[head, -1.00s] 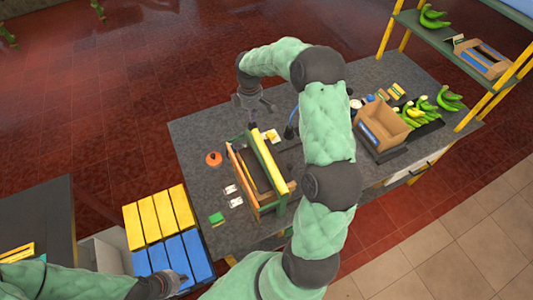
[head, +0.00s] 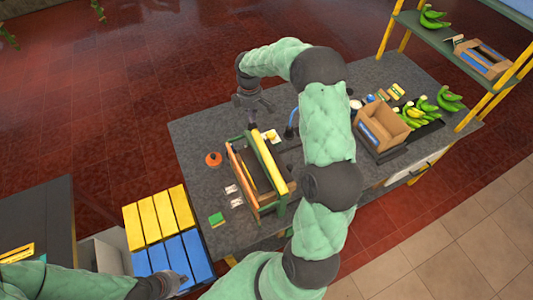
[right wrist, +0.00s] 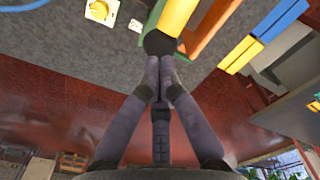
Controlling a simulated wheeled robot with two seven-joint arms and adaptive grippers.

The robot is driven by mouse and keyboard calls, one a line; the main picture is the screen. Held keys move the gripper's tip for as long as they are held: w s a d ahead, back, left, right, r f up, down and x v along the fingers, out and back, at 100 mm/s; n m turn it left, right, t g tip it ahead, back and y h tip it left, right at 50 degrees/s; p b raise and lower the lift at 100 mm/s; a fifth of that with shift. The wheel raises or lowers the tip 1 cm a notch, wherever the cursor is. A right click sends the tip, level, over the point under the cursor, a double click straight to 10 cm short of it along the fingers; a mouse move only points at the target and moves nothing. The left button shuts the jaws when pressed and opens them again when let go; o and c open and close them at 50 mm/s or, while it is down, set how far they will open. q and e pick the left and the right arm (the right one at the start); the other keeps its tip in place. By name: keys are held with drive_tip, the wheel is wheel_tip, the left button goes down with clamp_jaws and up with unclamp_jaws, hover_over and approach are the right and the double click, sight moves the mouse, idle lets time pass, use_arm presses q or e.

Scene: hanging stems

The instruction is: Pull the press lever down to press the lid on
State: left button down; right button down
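The press (head: 262,180) stands on the grey workbench, with green and orange sides and a wooden base. Its yellow lever (head: 246,134) is at the upper end; in the right wrist view the yellow lever (right wrist: 177,16) ends in a black round knob (right wrist: 159,43). My right gripper (right wrist: 159,76) has its fingertips together just short of the knob, with nothing seen between them; whether they touch it I cannot tell. In the head view this gripper (head: 256,110) is beyond the press. My left gripper (head: 175,284) is by the blue boxes, its fingers unclear. I cannot make out the lid.
Yellow and blue boxes (head: 160,220) stand left of the bench. A cardboard box (head: 384,125) and bananas (head: 448,99) are at the right. My right arm hides part of the bench.

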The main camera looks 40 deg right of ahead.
sight(252, 127)
drive_tip(key=shift+s+f+b, duration=0.1)
drive_tip(key=shift+f+b, duration=2)
drive_tip(key=shift+f, duration=1.1)
idle(0.9)
drive_tip(key=shift+f, duration=0.1)
drive_tip(key=shift+f+b, duration=0.6)
drive_tip(key=shift+f, duration=0.15)
idle(3.0)
